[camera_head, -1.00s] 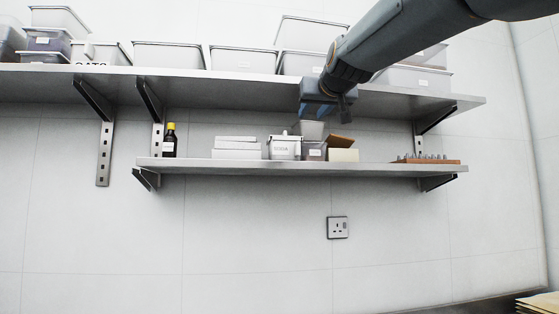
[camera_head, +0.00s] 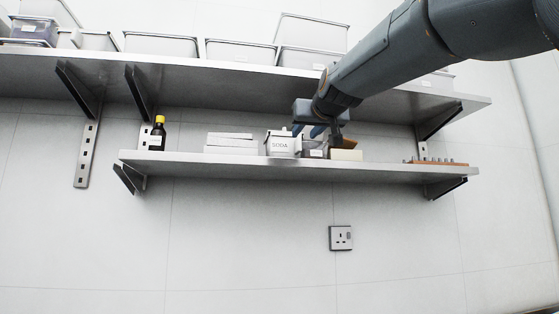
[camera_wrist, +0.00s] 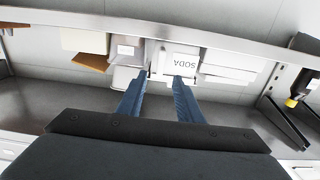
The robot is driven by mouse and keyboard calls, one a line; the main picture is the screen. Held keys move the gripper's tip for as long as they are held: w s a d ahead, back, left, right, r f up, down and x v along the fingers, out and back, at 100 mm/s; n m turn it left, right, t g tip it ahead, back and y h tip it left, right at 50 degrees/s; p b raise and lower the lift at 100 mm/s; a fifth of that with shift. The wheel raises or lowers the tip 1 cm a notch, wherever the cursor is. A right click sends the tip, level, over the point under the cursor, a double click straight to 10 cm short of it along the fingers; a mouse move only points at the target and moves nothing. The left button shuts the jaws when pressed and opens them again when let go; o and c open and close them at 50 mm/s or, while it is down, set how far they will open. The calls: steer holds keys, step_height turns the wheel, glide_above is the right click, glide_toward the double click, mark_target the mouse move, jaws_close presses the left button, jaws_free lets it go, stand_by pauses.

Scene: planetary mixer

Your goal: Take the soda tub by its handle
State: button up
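The soda tub (camera_head: 284,145) is a small white tub with a "SODA" label, upright on the lower shelf (camera_head: 220,160). In the wrist view the tub (camera_wrist: 185,60) appears upside down, just beyond the fingertips. A pale narrow part (camera_wrist: 158,62), which looks like its handle, shows at its left side there, in line with the gap between the fingers. My gripper (camera_head: 318,132) is at the tub's right in the head view. In the wrist view my gripper (camera_wrist: 158,80) is open, with nothing visibly clamped. Whether the fingers touch the tub cannot be told.
A grey bin (camera_head: 312,150) and a cream box (camera_head: 345,155) stand right of the tub. White flat boxes (camera_head: 231,142) and a dark bottle (camera_head: 157,133) stand left. The upper shelf (camera_head: 200,80) with clear tubs overhangs, and my arm passes in front of it.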

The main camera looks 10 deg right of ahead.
mark_target(300, 137)
steer(key=shift+w+r+p, duration=0.15)
steer(key=shift+w+p, duration=1.6)
steer(key=shift+w, duration=1.65)
steer(key=shift+c, duration=0.5)
jaws_close()
steer(key=shift+r, duration=0.1)
